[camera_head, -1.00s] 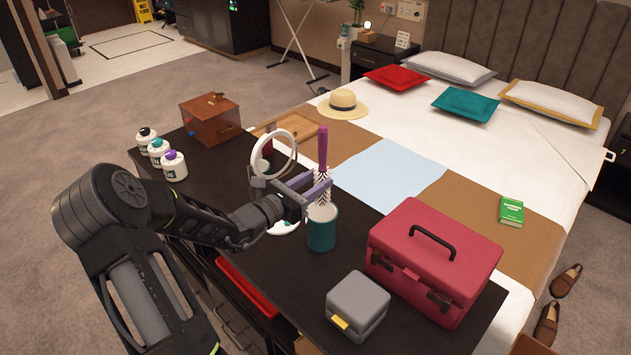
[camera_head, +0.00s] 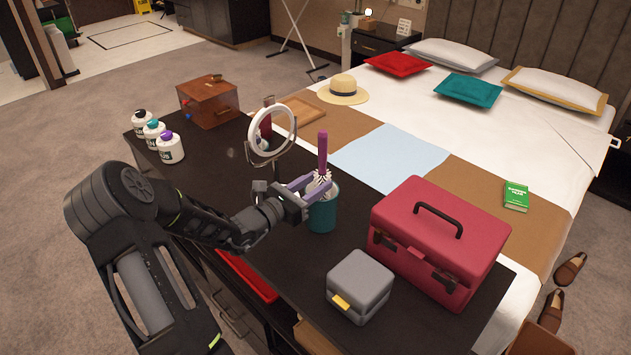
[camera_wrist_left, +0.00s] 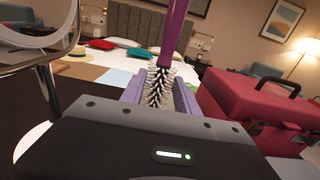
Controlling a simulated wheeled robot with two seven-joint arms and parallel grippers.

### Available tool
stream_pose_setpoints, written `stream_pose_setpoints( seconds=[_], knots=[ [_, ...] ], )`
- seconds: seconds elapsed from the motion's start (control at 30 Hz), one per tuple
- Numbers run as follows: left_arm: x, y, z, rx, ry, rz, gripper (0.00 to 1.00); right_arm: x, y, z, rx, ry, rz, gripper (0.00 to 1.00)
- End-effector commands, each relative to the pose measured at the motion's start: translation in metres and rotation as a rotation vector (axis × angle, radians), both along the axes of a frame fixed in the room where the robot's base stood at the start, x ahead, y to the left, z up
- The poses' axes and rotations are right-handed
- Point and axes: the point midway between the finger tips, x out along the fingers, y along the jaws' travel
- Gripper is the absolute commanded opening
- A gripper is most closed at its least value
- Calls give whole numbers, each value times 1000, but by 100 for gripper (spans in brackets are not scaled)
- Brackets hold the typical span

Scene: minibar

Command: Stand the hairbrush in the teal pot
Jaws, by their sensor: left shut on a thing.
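The hairbrush (camera_head: 323,153) has a purple handle and a round head of white and dark bristles. It stands upright, handle up, with its bristle head at the mouth of the teal pot (camera_head: 322,215). The pot's inside is hidden, so I cannot tell how deep the brush reaches. My left gripper (camera_head: 314,184) is shut on the hairbrush around the bristles, just above the pot rim. In the left wrist view the bristles (camera_wrist_left: 158,88) sit between the purple fingers, and the pot is hidden. My right gripper is not in view.
A round mirror (camera_head: 271,131) stands close behind my left gripper. A grey box (camera_head: 360,284) and a red case (camera_head: 440,235) stand to the right of the pot. Several bottles (camera_head: 170,147) and a wooden box (camera_head: 208,102) are at the far left of the dark tabletop.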

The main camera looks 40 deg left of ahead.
Motion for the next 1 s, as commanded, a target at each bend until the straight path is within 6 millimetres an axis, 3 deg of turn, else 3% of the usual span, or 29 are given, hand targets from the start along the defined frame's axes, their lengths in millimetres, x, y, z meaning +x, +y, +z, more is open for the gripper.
stream_pose_setpoints(
  seconds=[0.5,0.53,0.83,1.0],
  knots=[
    [0,0,-8,1,-1,-1,0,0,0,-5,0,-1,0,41],
    [0,0,-8,1,-1,-1,38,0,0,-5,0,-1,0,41],
    [0,0,-8,1,0,-1,63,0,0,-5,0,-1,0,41],
    [0,0,-8,1,0,-1,63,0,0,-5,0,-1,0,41]
  ],
)
